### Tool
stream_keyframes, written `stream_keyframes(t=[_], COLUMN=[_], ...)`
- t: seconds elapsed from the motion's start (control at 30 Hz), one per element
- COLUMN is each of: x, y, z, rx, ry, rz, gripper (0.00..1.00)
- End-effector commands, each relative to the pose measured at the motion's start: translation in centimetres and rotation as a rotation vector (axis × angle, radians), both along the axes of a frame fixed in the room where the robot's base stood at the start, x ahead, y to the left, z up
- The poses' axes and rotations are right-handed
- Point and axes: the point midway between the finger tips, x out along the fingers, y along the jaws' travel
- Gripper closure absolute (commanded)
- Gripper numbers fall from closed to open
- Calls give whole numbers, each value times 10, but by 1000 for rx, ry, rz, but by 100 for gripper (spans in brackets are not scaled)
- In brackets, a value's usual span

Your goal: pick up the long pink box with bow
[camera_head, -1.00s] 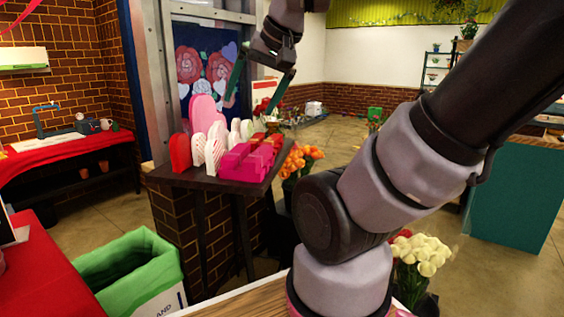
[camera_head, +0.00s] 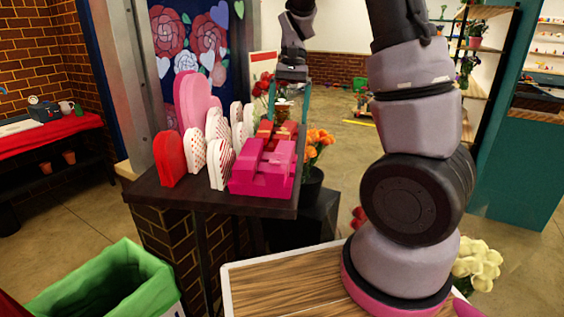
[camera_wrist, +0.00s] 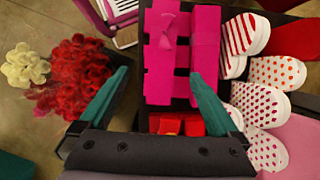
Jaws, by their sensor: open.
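Two long pink boxes lie side by side on the dark display table (camera_head: 215,197). In the wrist view, the left pink box with a bow shape (camera_wrist: 158,70) lies between the open teal fingers, and the other pink box (camera_wrist: 205,40) is just right of it. In the head view the pink boxes (camera_head: 262,180) overlap near the table's front edge. My gripper (camera_head: 287,108) is open and empty, pointing down above the table's right side; it also shows in the wrist view (camera_wrist: 158,75). No contact with a box is visible.
White patterned heart boxes (camera_head: 219,160) and a red heart box (camera_head: 169,158) stand to the left. Orange flowers (camera_head: 318,140) stand beside the table. A green-lined bin (camera_head: 110,280) is at lower left.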

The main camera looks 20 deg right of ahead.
Motion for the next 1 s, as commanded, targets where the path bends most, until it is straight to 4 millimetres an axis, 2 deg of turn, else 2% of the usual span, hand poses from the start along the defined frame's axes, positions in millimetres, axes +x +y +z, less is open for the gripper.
stream_keyframes(t=[0.17, 0.4, 0.67, 0.9, 1.0], x=[4, -9, -16, -29, -32], y=[4, 10, 15, 23, 24], z=[-14, -49, -69, -101, -108], rx=[-26, -28, -28, -29, -28], ry=[38, 43, 40, 41, 39], rz=[3, 3, 2, 2, 1], gripper=[3, 3, 3, 3, 3])
